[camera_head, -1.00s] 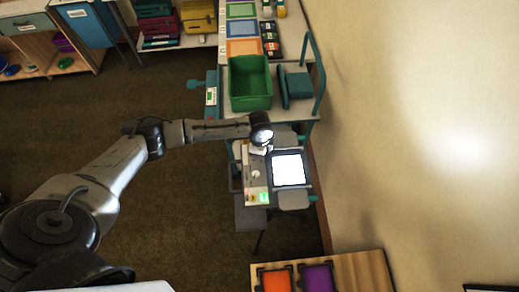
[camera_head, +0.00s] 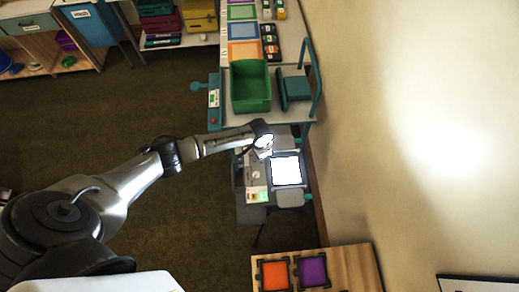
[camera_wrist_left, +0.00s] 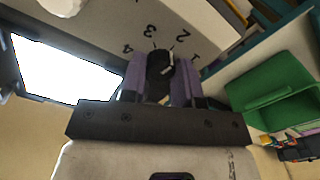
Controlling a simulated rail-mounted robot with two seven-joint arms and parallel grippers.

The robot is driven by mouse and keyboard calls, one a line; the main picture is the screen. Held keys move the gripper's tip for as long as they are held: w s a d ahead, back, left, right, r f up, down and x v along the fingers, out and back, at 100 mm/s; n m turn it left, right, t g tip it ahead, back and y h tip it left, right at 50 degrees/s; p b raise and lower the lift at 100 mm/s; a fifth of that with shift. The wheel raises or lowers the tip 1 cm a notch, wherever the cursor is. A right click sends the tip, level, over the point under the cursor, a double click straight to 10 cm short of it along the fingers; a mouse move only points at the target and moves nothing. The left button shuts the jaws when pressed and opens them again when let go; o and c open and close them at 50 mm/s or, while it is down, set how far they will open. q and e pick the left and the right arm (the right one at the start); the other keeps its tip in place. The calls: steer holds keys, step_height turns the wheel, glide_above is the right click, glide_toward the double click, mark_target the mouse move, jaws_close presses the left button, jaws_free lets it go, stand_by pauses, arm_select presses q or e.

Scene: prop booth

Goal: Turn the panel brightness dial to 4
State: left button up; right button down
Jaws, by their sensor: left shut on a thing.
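The brightness dial (camera_wrist_left: 158,68) is a dark knob with a white pointer line, in the left wrist view. Printed numbers 4, 3, 2 and 1 run around it from left to right. The pointer appears to lean toward the 2; its exact setting is hard to read. My left gripper (camera_wrist_left: 160,80) has its purple fingers shut on the dial, one on each side. In the head view the left gripper (camera_head: 263,151) is over the desk unit and hides the dial. The bright white light panel (camera_head: 286,171) is beside it and also shows in the left wrist view (camera_wrist_left: 65,70). My right gripper is not in view.
A green bin (camera_head: 250,88) stands on the table beyond the unit, with a teal frame (camera_head: 312,85) to its right. A pale round knob (camera_head: 255,174) and small lit green and red areas are on the unit. A wooden board (camera_head: 335,268) with orange and purple squares is nearer.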

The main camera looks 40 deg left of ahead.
arm_select(q)
steer(key=shift+r+n+p, duration=0.1)
steer(key=shift+n+p, duration=0.25)
steer(key=shift+n, duration=0.25)
steer(key=o, duration=0.9)
steer(key=shift+o, duration=0.2)
